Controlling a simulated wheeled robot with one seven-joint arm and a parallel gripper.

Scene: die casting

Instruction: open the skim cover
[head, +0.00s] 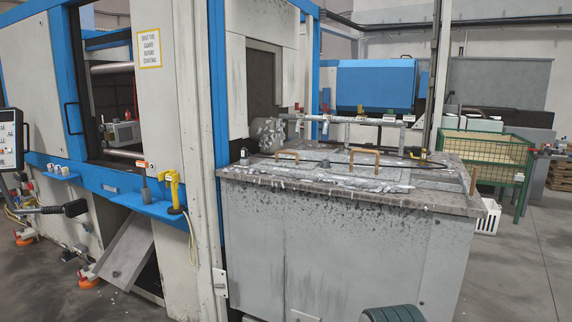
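A grey metal furnace (335,245) stands right of centre, with flat cover plates (340,172) on its top, splashed with silvery metal. Brown bar handles stand up from the top: one at the left (288,155), a larger one near the middle (363,159) and one at the right edge (473,180). The plates look flat and shut. I cannot tell which plate is the skim cover. My gripper is not in view.
A metal-crusted ladle-like lump (268,134) and a horizontal pipe (345,119) sit behind the covers. The blue-and-white machine (190,110) stands left. A green mesh bin (488,155) stands behind right. The floor (520,270) at right is clear.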

